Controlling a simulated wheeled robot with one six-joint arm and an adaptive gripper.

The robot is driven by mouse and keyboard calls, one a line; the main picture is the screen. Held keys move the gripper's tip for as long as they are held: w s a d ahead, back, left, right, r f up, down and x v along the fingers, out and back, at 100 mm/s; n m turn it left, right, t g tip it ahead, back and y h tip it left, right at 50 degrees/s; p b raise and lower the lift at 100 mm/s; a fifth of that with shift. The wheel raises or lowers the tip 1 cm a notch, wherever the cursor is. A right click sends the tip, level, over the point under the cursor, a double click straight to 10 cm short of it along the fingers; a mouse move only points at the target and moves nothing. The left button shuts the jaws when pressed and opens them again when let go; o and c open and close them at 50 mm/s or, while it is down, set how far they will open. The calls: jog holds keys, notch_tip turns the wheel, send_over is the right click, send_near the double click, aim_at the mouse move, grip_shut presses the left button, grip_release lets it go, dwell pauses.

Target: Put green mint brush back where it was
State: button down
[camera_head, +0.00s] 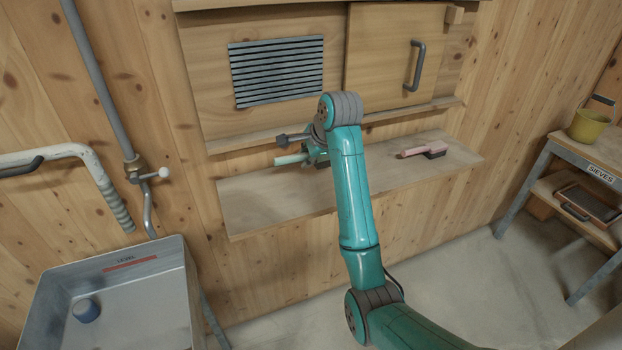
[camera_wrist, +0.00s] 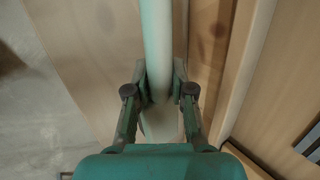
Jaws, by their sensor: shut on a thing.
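The mint green brush (camera_head: 290,159) is at the left half of the wooden wall shelf (camera_head: 265,206), its handle pointing left. My gripper (camera_head: 314,154) is shut on it. In the wrist view, its pale mint handle (camera_wrist: 157,40) runs between both fingers of my gripper (camera_wrist: 160,92). The brush's head is mostly hidden behind my arm in the head view. I cannot tell whether the brush touches the shelf or is held just above it.
A pink-handled brush (camera_head: 422,151) with dark bristles lies on the shelf to the right. A slatted vent (camera_head: 278,70) and a sliding door (camera_head: 395,55) are above. A metal sink (camera_head: 120,300) stands left; a bench with a yellow bucket (camera_head: 587,126) stands right.

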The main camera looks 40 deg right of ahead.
jog(key=shift+f, duration=3.95)
jog(key=shift+f, duration=0.1)
jog(key=c, duration=1.3)
grip_release()
